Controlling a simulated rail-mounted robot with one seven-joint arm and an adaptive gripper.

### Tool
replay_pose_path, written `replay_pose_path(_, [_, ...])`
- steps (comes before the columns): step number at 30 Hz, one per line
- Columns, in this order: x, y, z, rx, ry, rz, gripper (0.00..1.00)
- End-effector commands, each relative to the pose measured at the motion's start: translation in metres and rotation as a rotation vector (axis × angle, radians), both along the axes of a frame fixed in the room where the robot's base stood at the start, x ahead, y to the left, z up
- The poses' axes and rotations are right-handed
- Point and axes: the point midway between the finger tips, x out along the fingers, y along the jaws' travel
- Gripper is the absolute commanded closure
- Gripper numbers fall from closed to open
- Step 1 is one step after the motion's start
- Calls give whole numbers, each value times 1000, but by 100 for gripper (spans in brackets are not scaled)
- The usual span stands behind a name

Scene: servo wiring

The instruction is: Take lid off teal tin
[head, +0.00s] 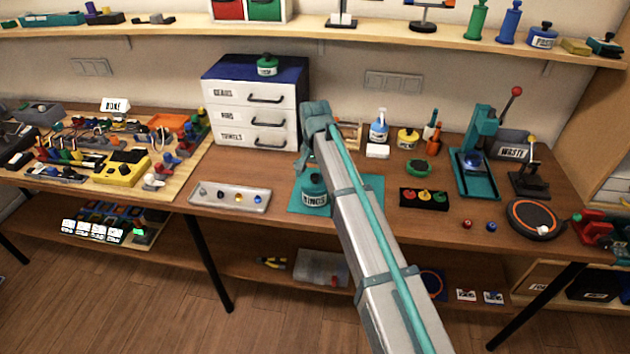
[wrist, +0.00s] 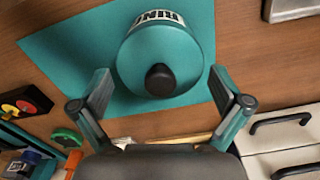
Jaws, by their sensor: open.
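The teal tin (head: 314,194) stands upright on a teal mat (head: 372,187) on the bench, partly hidden by my arm in the head view. In the wrist view the tin (wrist: 196,22) has a white label with dark letters, partly cut off. Its teal lid (wrist: 135,60) is on, with a dark round knob (wrist: 160,80) at the middle. My gripper (wrist: 168,92) is open and empty, with one finger on each side of the lid's near part. I cannot tell how far above the lid the fingers are.
A white drawer unit (head: 250,115) stands behind the tin to the left. A grey tray (head: 230,196) with small parts lies left of the mat. A black block with coloured discs (head: 424,198) lies to the right.

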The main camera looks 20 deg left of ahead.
Motion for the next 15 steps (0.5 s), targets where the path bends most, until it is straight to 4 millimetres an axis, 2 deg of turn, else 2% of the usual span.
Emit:
replay_pose_path(5, [0, 0, 0, 0, 0, 0, 0])
replay_pose_path(15, [0, 0, 0, 0, 0, 0, 57])
